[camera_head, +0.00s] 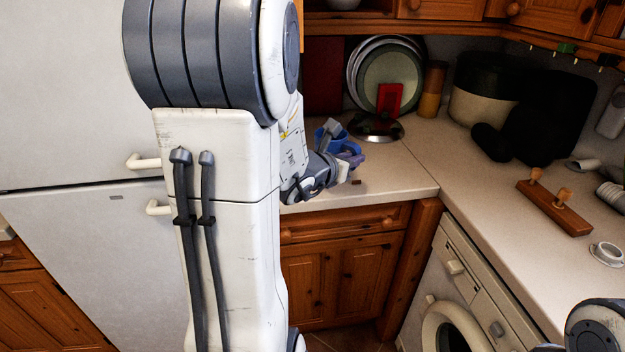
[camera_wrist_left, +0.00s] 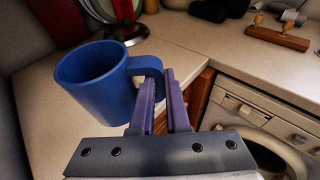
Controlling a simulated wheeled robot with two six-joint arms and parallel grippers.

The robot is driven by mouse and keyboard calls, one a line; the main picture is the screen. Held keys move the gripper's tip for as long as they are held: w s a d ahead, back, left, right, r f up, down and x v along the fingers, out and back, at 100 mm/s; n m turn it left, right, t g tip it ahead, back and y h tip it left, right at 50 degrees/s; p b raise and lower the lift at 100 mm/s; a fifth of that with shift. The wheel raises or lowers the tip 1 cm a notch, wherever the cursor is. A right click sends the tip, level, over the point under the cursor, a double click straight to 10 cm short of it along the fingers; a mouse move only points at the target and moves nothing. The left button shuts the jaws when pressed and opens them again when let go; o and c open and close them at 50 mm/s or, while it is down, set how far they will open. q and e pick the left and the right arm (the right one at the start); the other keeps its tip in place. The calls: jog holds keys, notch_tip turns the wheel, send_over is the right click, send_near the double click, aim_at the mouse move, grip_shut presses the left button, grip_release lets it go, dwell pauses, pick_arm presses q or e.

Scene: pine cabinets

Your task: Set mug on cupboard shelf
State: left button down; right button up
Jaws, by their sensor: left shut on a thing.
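A blue mug (camera_wrist_left: 98,80) shows large in the left wrist view, upright with its open top visible and its handle toward my gripper. My left gripper (camera_wrist_left: 160,90) is shut on the mug's handle. In the head view the mug (camera_head: 330,136) is partly hidden behind my left gripper (camera_head: 350,158), above the counter near the corner. I cannot tell its exact height over the counter. The cupboard's underside and a shelf edge (camera_head: 365,27) show at the top of the head view. My right gripper is not in view; only part of my right arm shows at the lower right.
Plates and a pan lid (camera_head: 378,128) stand in the counter corner behind the mug. A pepper mill (camera_head: 432,90), a cream pot (camera_head: 482,105) and a wooden rack (camera_head: 553,207) stand on the right counter. The fridge (camera_head: 70,110) is at left. The front counter strip is clear.

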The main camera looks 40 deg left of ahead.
pick_arm(q)
jog(key=w+a+f, duration=0.1)
jog(key=a+f, duration=0.2)
jog(key=w+a+f+p, duration=0.1)
jog(key=a+f, duration=0.3)
jog(key=w+a+f+p, duration=0.1)
jog(key=a+f, duration=0.2)
jog(key=a, duration=0.1)
jog(key=shift+w+a+f, duration=0.1)
jog(key=shift+a+f, duration=0.05)
jog(key=shift+f, duration=0.1)
jog(key=shift+f, duration=0.15)
jog(key=c, duration=0.9)
grip_release()
